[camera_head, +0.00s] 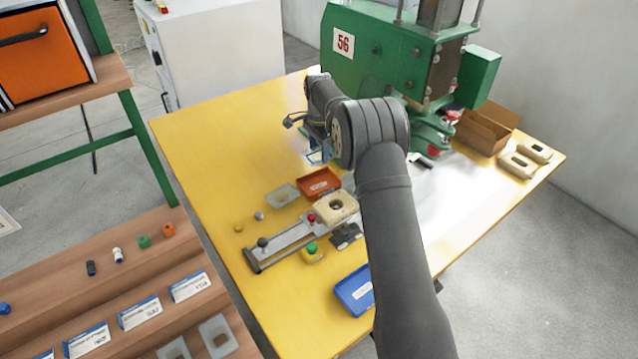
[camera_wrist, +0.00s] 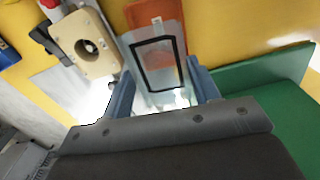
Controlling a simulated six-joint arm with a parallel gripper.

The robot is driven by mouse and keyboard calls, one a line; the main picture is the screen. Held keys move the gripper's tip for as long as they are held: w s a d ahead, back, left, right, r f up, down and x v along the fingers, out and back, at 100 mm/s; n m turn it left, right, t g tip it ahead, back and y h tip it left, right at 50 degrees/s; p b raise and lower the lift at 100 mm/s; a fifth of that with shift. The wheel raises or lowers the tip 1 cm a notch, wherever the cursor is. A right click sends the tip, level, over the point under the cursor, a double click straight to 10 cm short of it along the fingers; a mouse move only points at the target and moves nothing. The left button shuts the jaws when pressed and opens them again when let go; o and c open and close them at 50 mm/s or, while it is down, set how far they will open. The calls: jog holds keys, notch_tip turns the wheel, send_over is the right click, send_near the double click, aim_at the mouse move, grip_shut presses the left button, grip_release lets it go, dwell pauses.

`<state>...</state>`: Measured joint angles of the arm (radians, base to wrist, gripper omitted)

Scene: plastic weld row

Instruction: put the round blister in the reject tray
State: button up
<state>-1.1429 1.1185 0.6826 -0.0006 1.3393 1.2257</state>
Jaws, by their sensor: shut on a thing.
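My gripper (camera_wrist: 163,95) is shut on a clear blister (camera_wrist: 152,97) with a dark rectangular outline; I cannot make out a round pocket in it. In the head view my gripper (camera_head: 318,152) holds it above the yellow table, behind the orange tray (camera_head: 307,188). The orange tray also shows past the blister in the wrist view (camera_wrist: 148,12). A blue tray (camera_head: 347,302) lies at the table's front, partly behind my arm. Both trays have white labels too small to read. Another clear piece (camera_head: 283,195) lies left of the orange tray.
A cream block with a round hole (camera_head: 335,207) sits on a slide fixture (camera_head: 285,244). The green press (camera_head: 390,50) and cardboard box (camera_head: 487,127) stand behind and right. The table's left side is clear.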

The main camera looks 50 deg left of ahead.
aim_at(319, 164)
notch_tip(319, 164, down, 10)
jog(key=shift+r, duration=0.1)
dwell(0.4)
jog(key=o, duration=0.8)
notch_tip(319, 164, up, 12)
jog(key=shift+r, duration=0.1)
notch_tip(319, 164, down, 13)
jog(key=shift+r, duration=2.25)
